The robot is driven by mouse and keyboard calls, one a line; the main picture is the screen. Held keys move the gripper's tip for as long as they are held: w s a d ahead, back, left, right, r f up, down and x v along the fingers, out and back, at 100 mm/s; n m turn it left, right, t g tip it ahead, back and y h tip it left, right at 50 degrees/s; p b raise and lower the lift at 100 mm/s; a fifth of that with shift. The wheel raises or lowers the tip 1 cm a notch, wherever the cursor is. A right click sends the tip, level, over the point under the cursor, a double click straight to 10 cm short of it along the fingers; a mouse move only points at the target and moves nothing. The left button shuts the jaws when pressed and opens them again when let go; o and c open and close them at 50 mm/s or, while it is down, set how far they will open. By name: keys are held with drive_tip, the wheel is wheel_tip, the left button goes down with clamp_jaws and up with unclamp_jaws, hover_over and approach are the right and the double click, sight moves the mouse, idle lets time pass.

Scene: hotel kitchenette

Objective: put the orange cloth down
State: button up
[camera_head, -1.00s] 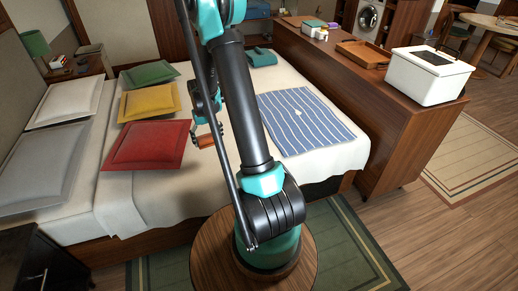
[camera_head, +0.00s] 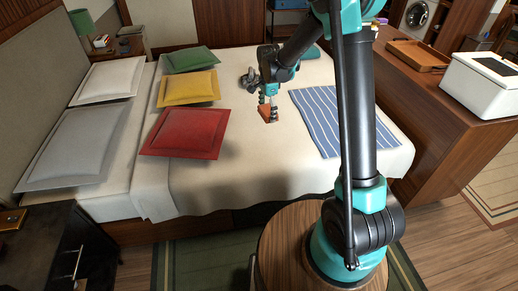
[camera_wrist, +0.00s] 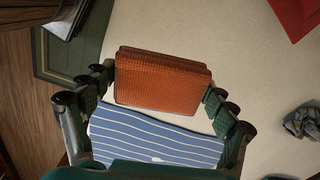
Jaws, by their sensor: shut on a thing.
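The orange cloth (camera_head: 267,113) is a folded, textured rectangle. My gripper (camera_head: 268,104) is shut on it over the cream bedspread, between the red pillow and the striped blue cloth. In the wrist view the orange cloth (camera_wrist: 163,80) sits between the fingertips of my gripper (camera_wrist: 160,92), one finger at each side. I cannot tell whether its underside touches the bed (camera_head: 255,180).
A red pillow (camera_head: 185,132), a yellow pillow (camera_head: 188,88) and a green pillow (camera_head: 190,60) lie left of the gripper. A blue striped cloth (camera_head: 322,118) lies to the right. A grey crumpled thing (camera_wrist: 302,121) lies on the bed. Bare bedspread shows in front.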

drive_tip(key=a+r+m, duration=0.1)
drive_tip(key=a+m, duration=0.1)
drive_tip(key=a, duration=0.2)
approach(258, 148)
wheel_tip(258, 148, down, 7)
drive_tip(key=shift+s+a+f, duration=0.1)
idle(0.4)
drive_tip(key=o, duration=1.4)
drive_tip(key=shift+f, duration=0.1)
wheel_tip(258, 148, up, 12)
drive_tip(key=shift+r, duration=0.25)
